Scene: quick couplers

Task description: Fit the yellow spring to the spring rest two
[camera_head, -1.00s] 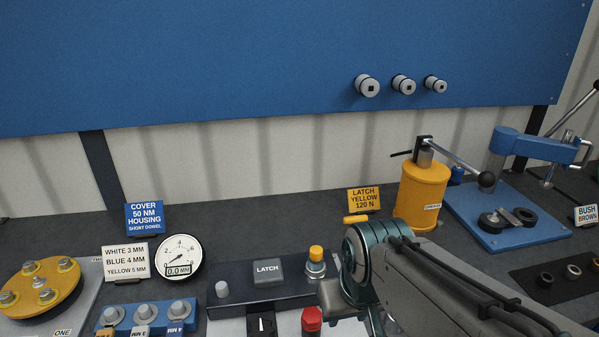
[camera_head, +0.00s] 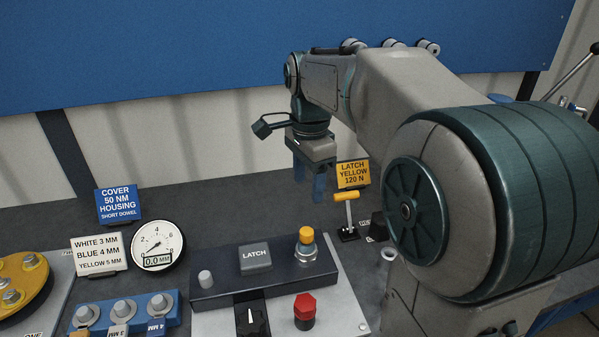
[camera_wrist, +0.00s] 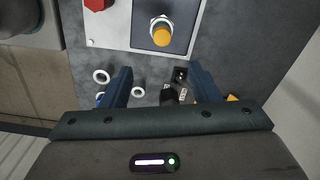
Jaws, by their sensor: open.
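My gripper (camera_head: 312,183) hangs fingers down behind the latch unit, left of the yellow latch sign. It is open and empty, and its fingers also show in the wrist view (camera_wrist: 161,76). No yellow spring can be made out for certain. A yellow cap on a metal fitting (camera_head: 306,236) stands on the latch unit and shows in the wrist view (camera_wrist: 161,36). Small white rings (camera_wrist: 138,92) lie near the left finger in the wrist view; I cannot tell whether any is a spring or spring rest. No label reading spring rest two is legible.
The dark latch unit (camera_head: 219,290) sits on a pale plate with a red knob (camera_head: 304,308). A yellow T-handle (camera_head: 346,197) stands beneath the latch sign (camera_head: 353,174). A dial gauge (camera_head: 158,247) and a blue block (camera_head: 160,313) are at left. My arm hides the right bench.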

